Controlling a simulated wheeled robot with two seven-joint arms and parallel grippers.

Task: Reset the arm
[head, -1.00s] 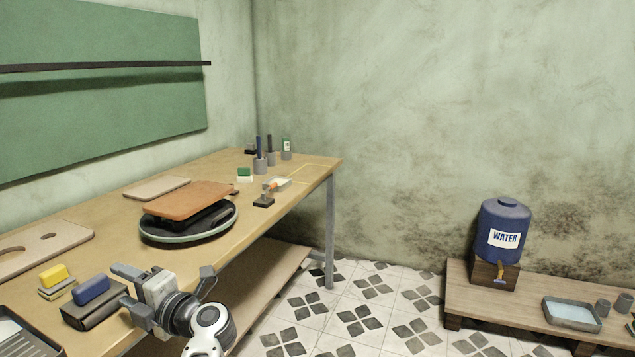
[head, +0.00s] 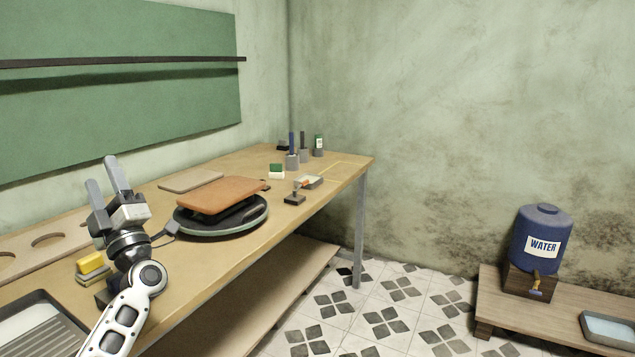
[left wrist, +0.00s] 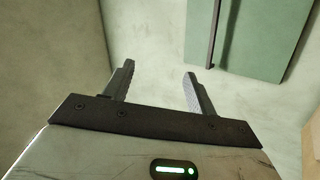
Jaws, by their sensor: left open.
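My left gripper (head: 103,180) is raised over the left part of the workbench in the head view. Its fingers point upward, spread apart with nothing between them. In the left wrist view the two open fingers (left wrist: 158,82) face the pale wall and the green board (left wrist: 255,35). My right gripper is not in view.
The wooden workbench (head: 170,290) also holds a flat tan board (head: 190,180), a yellow sponge (head: 91,262), a holed board (head: 20,258), a grey tray (head: 75,322) and a stamp (head: 294,198). A blue water barrel (head: 541,238) stands on a low bench at right. The tiled floor between is clear.

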